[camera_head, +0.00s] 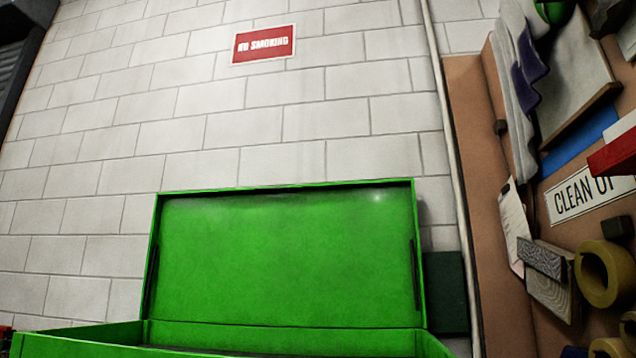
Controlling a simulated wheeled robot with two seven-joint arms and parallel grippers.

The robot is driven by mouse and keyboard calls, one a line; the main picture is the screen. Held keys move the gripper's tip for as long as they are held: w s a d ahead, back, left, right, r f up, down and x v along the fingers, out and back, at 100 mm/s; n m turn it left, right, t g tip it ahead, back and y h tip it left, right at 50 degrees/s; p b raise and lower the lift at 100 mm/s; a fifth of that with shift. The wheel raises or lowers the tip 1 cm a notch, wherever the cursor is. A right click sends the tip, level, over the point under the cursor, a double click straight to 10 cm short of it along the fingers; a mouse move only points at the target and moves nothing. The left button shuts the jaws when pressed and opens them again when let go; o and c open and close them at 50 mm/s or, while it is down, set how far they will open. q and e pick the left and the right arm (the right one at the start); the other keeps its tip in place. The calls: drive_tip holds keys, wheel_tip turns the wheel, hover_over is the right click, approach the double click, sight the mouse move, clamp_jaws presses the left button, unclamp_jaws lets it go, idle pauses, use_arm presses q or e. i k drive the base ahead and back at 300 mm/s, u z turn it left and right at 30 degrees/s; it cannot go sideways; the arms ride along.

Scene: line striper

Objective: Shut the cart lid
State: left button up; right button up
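The green cart lid (285,262) stands raised, close to upright, at the lower middle of the head view. Its inner face is toward me, with a dark strut at each side. Below it the green cart body (80,342) shows only its upper rim at the bottom edge of the picture. The inside of the cart is almost wholly cut off. Neither of my grippers is in the picture.
A white block wall (240,130) with a red no smoking sign (264,45) stands behind the lid. At the right is a brown board (480,160) with a clean up sign (590,194), tape rolls (604,274) and a clipboard (513,225). A pipe (445,110) runs between them.

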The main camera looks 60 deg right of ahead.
sight(344, 253)
drive_tip(key=k, duration=0.4)
drive_tip(key=z, duration=0.9)
